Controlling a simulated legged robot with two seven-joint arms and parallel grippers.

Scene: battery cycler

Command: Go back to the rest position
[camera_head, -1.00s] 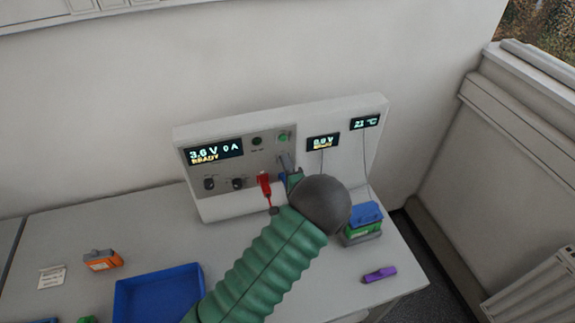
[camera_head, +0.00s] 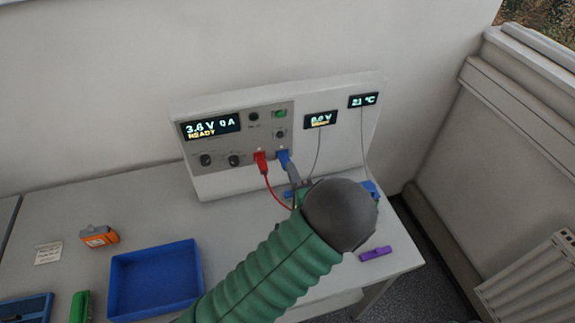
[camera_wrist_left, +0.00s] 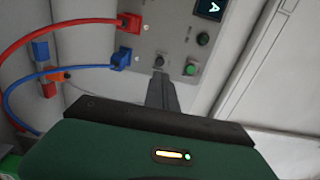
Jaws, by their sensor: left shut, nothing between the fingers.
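My left gripper (camera_head: 293,173) is shut and empty in front of the cycler panel (camera_head: 190,165), just below the blue plug. In the left wrist view its narrow grey fingers (camera_wrist_left: 160,92) are together and point at the panel. The red plug (camera_head: 260,160) and the blue plug (camera_head: 283,158) sit side by side in the panel. Both plugs also show in the left wrist view, red (camera_wrist_left: 129,22) above blue (camera_wrist_left: 121,60), with their cables curving left. My left arm hides part of the table. My right gripper is not in view.
A blue tray (camera_head: 112,290) is left of my arm. An orange block (camera_head: 99,236) and a white card (camera_head: 48,253) lie at the left. A purple object (camera_head: 376,253) lies near the table's right edge. A blue object (camera_head: 371,188) is partly hidden behind my arm.

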